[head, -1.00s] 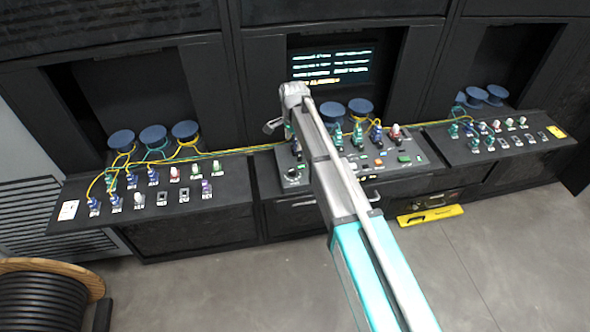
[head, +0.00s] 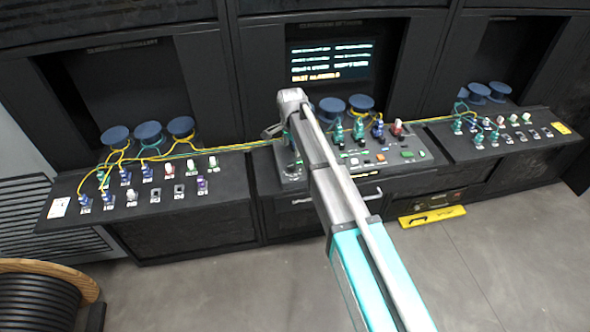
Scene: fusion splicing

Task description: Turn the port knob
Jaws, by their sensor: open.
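The middle console (head: 408,167) carries small plugs, buttons and a round dark knob (head: 290,173) at its left end. This knob is the likely port knob; its label is too small to read. My arm comes up from the lower right, and its wrist bends down over the left part of this console. My gripper (head: 284,150) is open, just above the knob's area and mostly hidden by the wrist and forearm. I cannot tell whether its fingers touch the knob.
A left console (head: 150,225) and a right console (head: 480,148) hold plugs, cables and blue spools. A lit screen (head: 332,62) stands behind the middle. A yellow level (head: 432,216) lies at the middle console's foot. A cable reel (head: 40,300) stands lower left. The front floor is clear.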

